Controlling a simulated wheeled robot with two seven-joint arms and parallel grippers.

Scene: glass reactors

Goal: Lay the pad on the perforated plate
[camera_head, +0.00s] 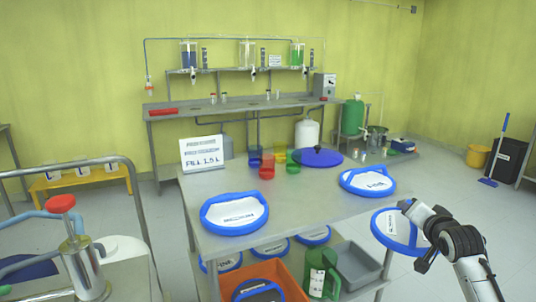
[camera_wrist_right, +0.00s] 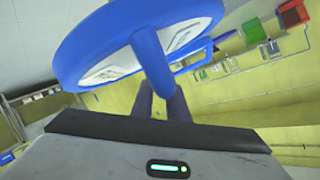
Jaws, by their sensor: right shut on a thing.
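A round white pad with a blue rim (camera_head: 401,246) hangs tilted off the table's front right corner. My right gripper (camera_head: 416,233) is shut on its blue handle bar, which shows close up in the right wrist view (camera_wrist_right: 152,62). Two similar blue-rimmed pads lie on the steel table, one at the front left (camera_head: 235,213) and one at the right (camera_head: 367,181). I cannot make out a perforated plate with certainty. My left gripper does not show.
The steel table (camera_head: 290,205) also bears a white sign (camera_head: 201,153), coloured cups and a blue disc (camera_head: 318,156). An orange crate (camera_head: 291,285), a green jug and a grey bin stand below. A railed frame with a red-knobbed vessel (camera_head: 80,260) is at the left.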

